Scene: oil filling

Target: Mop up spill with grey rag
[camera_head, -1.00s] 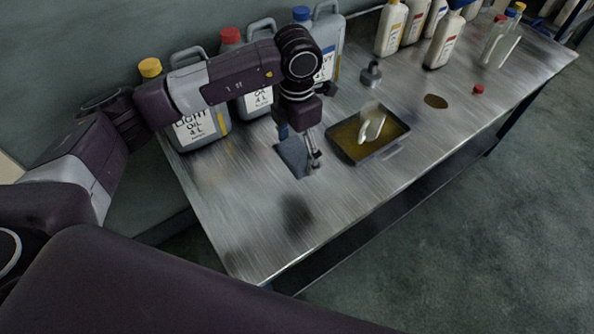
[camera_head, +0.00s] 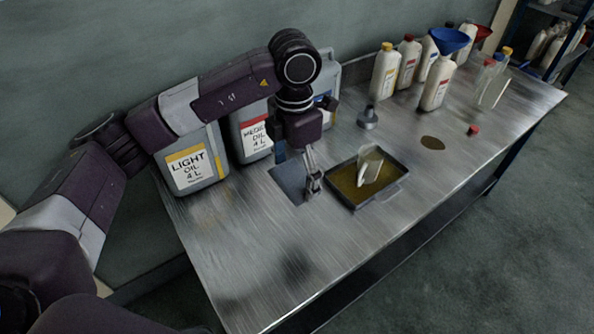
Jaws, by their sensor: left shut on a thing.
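The grey rag (camera_head: 286,180) lies flat on the metal table, left of the black tray. My left gripper (camera_head: 312,185) points down at the rag's right edge and is shut on it. The gripper's fingers hide part of that edge. The spill (camera_head: 433,143) is a small brown patch on the table, right of the tray and well apart from the rag. My right gripper is not in view.
A black tray (camera_head: 396,191) with brown oil and a pale jug (camera_head: 370,165) stands right of my left gripper. Large oil cans (camera_head: 195,165) stand at the back left, white bottles (camera_head: 436,85) and a blue funnel (camera_head: 450,41) at the back right. A red cap (camera_head: 473,130) lies beyond the spill.

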